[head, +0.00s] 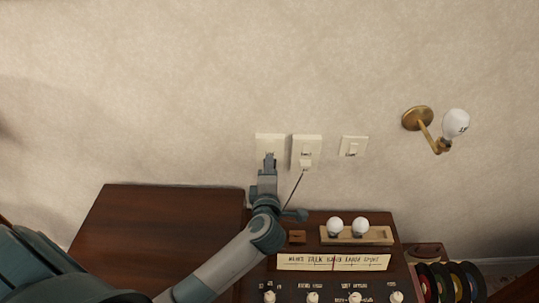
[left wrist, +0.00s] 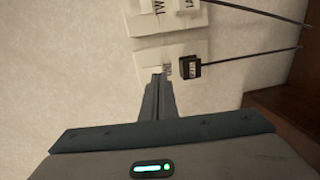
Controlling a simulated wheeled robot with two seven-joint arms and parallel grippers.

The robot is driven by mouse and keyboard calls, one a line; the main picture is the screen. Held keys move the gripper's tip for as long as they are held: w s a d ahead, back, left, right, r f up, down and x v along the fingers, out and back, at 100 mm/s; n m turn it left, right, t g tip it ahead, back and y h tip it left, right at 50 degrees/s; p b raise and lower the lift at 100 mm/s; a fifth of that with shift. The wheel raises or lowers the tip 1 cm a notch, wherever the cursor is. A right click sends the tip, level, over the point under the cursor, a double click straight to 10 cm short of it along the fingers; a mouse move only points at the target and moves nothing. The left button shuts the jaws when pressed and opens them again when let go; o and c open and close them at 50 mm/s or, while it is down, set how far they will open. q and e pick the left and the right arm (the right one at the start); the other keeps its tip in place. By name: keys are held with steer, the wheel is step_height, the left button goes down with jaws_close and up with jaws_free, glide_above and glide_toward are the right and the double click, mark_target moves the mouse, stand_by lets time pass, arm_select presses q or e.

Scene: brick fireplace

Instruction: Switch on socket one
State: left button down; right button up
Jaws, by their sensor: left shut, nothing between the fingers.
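Socket one is the left wall plate (head: 268,139) in the head view, partly hidden behind my left gripper. In the left wrist view, turned sideways, the nearer cream plate (left wrist: 180,52) carries a black plug (left wrist: 190,67) with a cord and a small, partly covered label. My left gripper (head: 269,158) is shut and empty. Its narrow fingertips (left wrist: 158,78) are at this plate, beside the plug; whether they touch it I cannot tell. The switch itself is not clearly visible. My right gripper is not in view.
The neighbouring plate (head: 306,145) has a plug and a cord; in the wrist view this plate (left wrist: 150,20) reads "TWO". A third switch plate (head: 353,147) and a wall lamp (head: 455,123) are farther right.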

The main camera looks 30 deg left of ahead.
mark_target(270, 152)
arm_select(q)
steer(key=shift+p+x, duration=0.35)
steer(key=shift+x, duration=1.1)
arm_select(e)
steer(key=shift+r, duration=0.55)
arm_select(q)
steer(key=shift+f, duration=0.1)
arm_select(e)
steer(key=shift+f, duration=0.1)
arm_select(q)
steer(key=shift+w+a+f+b, duration=0.2)
steer(key=shift+f+b, duration=0.1)
steer(key=shift+b, duration=0.45)
steer(key=shift+s+d+r+p, duration=0.1)
steer(key=shift+r+p, duration=0.2)
steer(key=shift+r, duration=0.05)
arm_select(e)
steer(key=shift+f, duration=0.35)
arm_select(q)
steer(key=shift+d+f, duration=0.1)
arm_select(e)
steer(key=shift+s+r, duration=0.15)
